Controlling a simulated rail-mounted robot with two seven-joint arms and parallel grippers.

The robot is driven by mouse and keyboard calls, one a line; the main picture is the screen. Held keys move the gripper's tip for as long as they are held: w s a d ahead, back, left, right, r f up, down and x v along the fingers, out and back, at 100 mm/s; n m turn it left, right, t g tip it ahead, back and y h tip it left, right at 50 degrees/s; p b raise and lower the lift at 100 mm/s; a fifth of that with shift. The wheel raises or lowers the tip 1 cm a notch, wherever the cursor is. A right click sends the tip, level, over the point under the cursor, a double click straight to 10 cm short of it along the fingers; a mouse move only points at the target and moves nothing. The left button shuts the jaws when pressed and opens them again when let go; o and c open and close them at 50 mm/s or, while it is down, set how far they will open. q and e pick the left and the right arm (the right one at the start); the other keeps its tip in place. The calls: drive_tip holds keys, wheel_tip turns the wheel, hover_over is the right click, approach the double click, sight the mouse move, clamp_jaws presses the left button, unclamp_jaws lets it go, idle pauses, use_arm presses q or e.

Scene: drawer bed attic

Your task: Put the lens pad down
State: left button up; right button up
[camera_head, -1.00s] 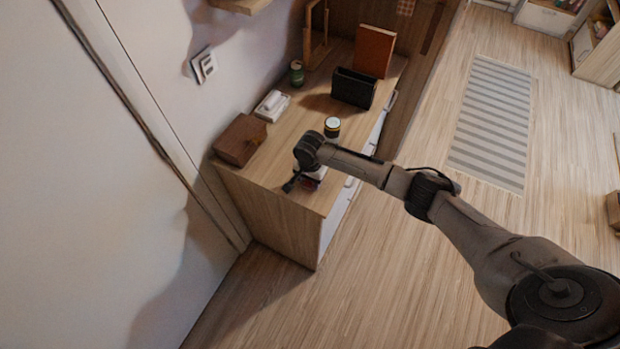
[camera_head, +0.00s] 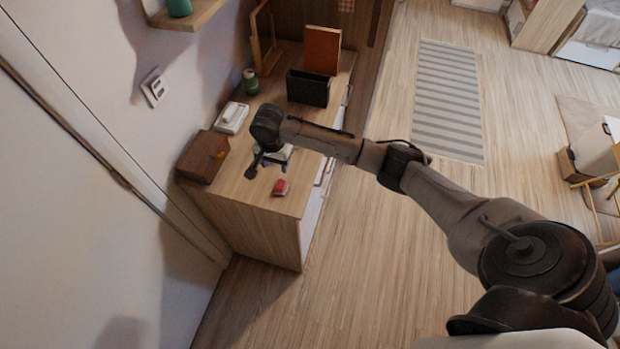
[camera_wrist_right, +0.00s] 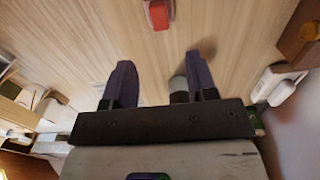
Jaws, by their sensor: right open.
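The lens pad looks to be the small red item (camera_head: 281,187) lying on the wooden dresser top (camera_head: 243,194) near its front end. It also shows at the top edge of the right wrist view (camera_wrist_right: 158,14), flat on the wood. My right gripper (camera_head: 284,166) is just behind it in the head view, apart from it and low over the dresser. In the wrist view its two dark fingers (camera_wrist_right: 160,66) are spread, with nothing held between them. A small pale round object (camera_wrist_right: 178,86) shows beside one finger, partly hidden. My left gripper is in neither view.
A brown box (camera_head: 203,157), a white phone-like item (camera_head: 232,117), a green can (camera_head: 251,82), a black holder (camera_head: 308,88) and an upright brown panel (camera_head: 322,50) stand on the dresser. The wall is close on the left. The front corner of the top is clear.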

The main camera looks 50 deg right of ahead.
drive_tip(key=s+a+f+n+t+y, duration=0.1)
drive_tip(key=s+a+f+n, duration=0.75)
drive_tip(key=s+a, duration=0.5)
drive_tip(key=s+r+n+t, duration=0.1)
drive_tip(key=s+r+n, duration=0.1)
drive_tip(key=s, duration=0.7)
drive_tip(key=s+d+r+n+t, duration=0.1)
drive_tip(key=s+n, duration=0.4)
drive_tip(key=s, duration=0.5)
drive_tip(key=shift+d+r+t+h, duration=0.25)
drive_tip(key=shift+r+t+h, duration=0.05)
drive_tip(key=shift+r+h, duration=0.15)
drive_tip(key=shift+s, duration=0.1)
wheel_tip(320, 180, up, 22)
drive_tip(key=p, duration=2.1)
drive_tip(key=shift+p, duration=0.4)
